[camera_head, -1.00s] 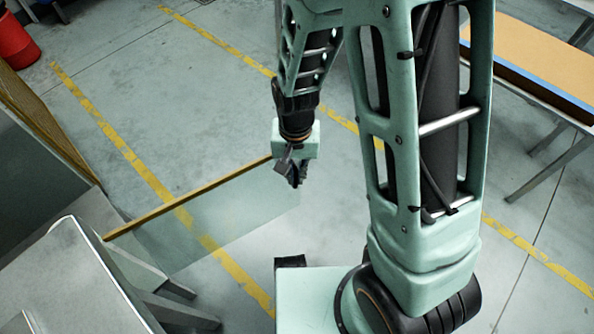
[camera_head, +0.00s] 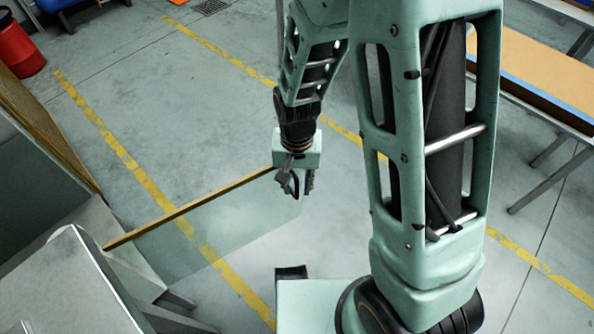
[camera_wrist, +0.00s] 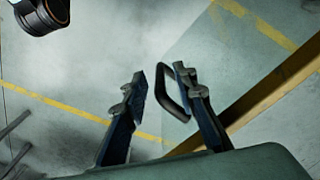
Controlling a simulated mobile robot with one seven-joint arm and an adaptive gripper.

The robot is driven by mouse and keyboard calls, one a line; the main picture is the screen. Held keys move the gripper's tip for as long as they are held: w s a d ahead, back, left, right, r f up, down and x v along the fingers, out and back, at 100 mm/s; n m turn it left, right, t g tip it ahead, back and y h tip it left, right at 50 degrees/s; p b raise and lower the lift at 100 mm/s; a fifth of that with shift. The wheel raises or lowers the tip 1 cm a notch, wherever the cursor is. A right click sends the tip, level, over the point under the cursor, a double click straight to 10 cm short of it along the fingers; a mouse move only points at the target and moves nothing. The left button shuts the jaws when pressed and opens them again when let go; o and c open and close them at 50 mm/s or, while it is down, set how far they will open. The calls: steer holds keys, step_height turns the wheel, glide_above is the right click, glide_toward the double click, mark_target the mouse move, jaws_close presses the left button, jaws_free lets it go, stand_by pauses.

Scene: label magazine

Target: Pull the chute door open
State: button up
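The chute door (camera_head: 190,208) is a clear panel with a wooden top edge. It stands swung out from the grey cabinet (camera_head: 75,285) at the lower left, wide open over the floor. My gripper (camera_head: 297,192) is at the door's free end. In the wrist view my gripper (camera_wrist: 159,72) has its two fingers spread. A dark loop handle (camera_wrist: 162,95) on the door (camera_wrist: 272,94) lies between them, close to the right finger. The left finger is apart from it. Whether the right finger touches the handle I cannot tell.
A table with a tan top (camera_head: 545,75) stands at the right. A red bin (camera_head: 20,45) is at the upper left. The grey floor with yellow lines is clear behind my gripper.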

step_height(320, 180, up, 12)
steer(key=shift+f, duration=0.25)
stand_by(0.5)
